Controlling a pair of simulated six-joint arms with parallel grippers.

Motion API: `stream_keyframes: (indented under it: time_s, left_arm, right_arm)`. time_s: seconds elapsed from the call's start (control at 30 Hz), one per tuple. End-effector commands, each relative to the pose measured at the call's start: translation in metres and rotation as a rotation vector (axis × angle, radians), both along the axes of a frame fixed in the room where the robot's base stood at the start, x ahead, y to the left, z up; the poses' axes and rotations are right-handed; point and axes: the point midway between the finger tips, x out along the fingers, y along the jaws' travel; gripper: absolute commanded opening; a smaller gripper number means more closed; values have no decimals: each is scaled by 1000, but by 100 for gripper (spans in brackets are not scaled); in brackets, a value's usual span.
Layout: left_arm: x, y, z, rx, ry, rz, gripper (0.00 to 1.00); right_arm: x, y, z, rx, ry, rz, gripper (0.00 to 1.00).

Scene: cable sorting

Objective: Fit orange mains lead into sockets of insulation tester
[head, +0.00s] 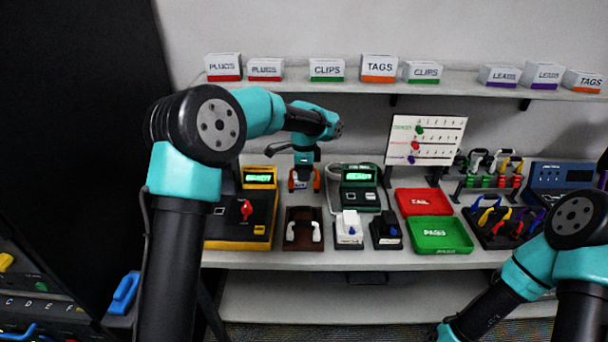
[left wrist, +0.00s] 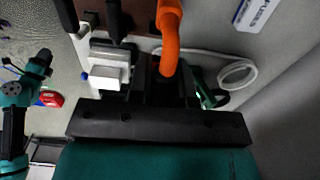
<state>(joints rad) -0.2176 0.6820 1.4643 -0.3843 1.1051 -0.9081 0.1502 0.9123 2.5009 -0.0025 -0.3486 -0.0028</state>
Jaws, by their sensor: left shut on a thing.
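My left gripper (head: 304,184) is above the back of the bench, between a yellow tester (head: 240,228) and a green tester (head: 359,198). It is shut on the orange mains lead (head: 317,180), whose orange parts show at both sides of the fingers. In the left wrist view a thick orange length of the lead (left wrist: 168,38) shows at the fingers. Both testers have lit green displays; the yellow one has a red knob. I cannot tell which is the insulation tester. Sockets are not clear, and the lead's ends are mostly hidden. My right gripper is out of view.
A brown block with white-ended leads (head: 303,240) lies in front of the left gripper. A white box (head: 349,238) and a black box (head: 385,240) stand beside it. Red (head: 423,192) and green (head: 468,243) trays, a coloured-lead rack and a blue instrument (head: 560,175) are farther right.

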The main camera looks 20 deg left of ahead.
Motion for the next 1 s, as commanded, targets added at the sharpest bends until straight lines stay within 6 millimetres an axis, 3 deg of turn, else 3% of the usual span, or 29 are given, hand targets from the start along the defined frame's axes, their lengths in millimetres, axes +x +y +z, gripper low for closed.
stream_keyframes:
  time_s: [0.5,1.0]
  left_arm:
    - [0,0,23,0,-1,-1,0]
    - [1,1,24,0,-1,-11,0]
  right_arm:
    - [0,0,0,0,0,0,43]
    - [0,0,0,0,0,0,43]
